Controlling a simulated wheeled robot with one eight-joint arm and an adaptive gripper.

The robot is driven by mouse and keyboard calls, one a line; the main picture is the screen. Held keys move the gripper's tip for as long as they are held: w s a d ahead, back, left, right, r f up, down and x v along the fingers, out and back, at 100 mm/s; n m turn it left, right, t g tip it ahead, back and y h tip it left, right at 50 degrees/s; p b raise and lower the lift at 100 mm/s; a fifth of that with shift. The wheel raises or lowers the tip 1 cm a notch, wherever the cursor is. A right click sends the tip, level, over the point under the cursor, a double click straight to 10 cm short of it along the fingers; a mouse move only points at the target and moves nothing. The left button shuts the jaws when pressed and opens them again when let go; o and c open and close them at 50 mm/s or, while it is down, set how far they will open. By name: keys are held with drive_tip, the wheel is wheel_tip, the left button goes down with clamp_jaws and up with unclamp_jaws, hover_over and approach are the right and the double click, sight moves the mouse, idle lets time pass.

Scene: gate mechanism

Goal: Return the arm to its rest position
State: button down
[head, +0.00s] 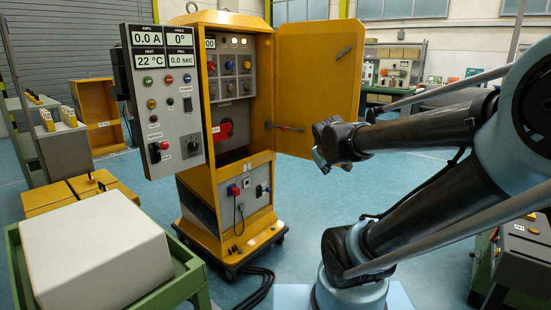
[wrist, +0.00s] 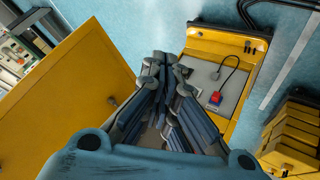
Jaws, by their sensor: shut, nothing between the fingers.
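My arm reaches in from the right in the head view, bent at the elbow. My gripper (head: 322,158) is at its end, in front of the open yellow door and apart from the cabinet in the picture. In the wrist view my gripper (wrist: 166,78) shows dark blue-grey fingers drawn together with nothing held. The yellow cabinet (head: 197,68) stands on a wheeled base with its door (head: 318,85) swung open to the right. A grey control panel (head: 165,100) with displays and buttons is on its left.
In the wrist view, the yellow door (wrist: 65,90) is at left and the cabinet's lower panel (wrist: 202,82) with a red-blue plug is ahead. A green cart (head: 190,272) bears a white box (head: 95,250) at front left. Black cables (head: 262,280) lie on the floor. Blue floor is free between cabinet and arm.

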drive_tip(key=s+f+m+g, duration=0.2)
drive_tip(key=s+f, duration=0.3)
drive_tip(key=s, duration=0.5)
drive_tip(key=s+d+f+m+g+y, duration=0.1)
drive_tip(key=s+f+m+g, duration=0.2)
drive_tip(key=s+f, duration=0.3)
drive_tip(key=s+g, duration=0.1)
drive_tip(key=s, duration=0.3)
drive_tip(key=shift+d+f+g, duration=0.2)
drive_tip(key=shift+d+g, duration=0.1)
drive_tip(key=shift+w, duration=0.1)
drive_tip(key=shift+w+f, duration=0.2)
drive_tip(key=shift+w, duration=0.25)
